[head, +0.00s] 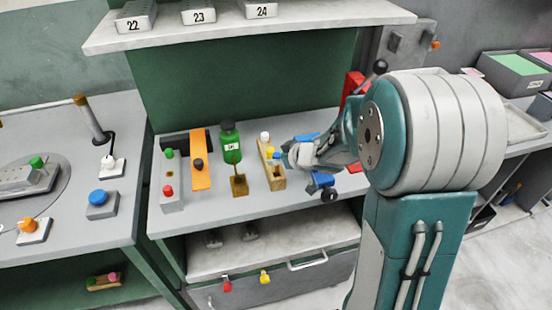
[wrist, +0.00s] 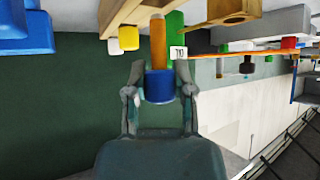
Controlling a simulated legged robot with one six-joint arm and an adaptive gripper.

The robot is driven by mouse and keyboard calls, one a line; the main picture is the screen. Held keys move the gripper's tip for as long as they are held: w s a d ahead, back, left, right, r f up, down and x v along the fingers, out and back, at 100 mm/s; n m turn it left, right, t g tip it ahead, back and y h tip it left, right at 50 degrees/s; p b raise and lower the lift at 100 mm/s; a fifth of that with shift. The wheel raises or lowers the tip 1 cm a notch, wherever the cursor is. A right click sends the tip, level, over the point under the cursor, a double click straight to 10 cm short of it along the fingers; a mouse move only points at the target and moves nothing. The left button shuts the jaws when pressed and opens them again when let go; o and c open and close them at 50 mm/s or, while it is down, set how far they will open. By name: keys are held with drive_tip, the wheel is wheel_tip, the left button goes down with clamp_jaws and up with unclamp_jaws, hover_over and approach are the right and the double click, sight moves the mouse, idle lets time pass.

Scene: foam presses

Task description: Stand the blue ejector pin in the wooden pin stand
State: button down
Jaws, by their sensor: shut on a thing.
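The blue ejector pin (wrist: 159,87) has a blue head and an orange-brown shaft. My gripper (wrist: 159,96) is shut on its blue head, one finger on each side. In the wrist view the shaft points away from the camera, past the wooden stand's edge. The wooden pin stand (head: 279,184) is on the bench, just left of my gripper (head: 284,154) in the head view. It holds a white pin (head: 265,137) and a yellow pin (head: 269,151). The stand also shows at the top of the wrist view (wrist: 130,14). I cannot tell whether the shaft touches it.
A small wooden block (head: 239,186) with a hole stands left of the stand, in front of a green bottle (head: 230,145). An orange strip (head: 201,160) lies farther left. A blue device (head: 320,180) with a black knob is close below my gripper. A shelf (head: 245,28) overhangs the back.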

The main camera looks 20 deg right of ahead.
sight(278, 170)
drive_tip(key=shift+f, duration=2.25)
drive_tip(key=shift+c, duration=2)
unclamp_jaws()
drive_tip(key=v, duration=1.2)
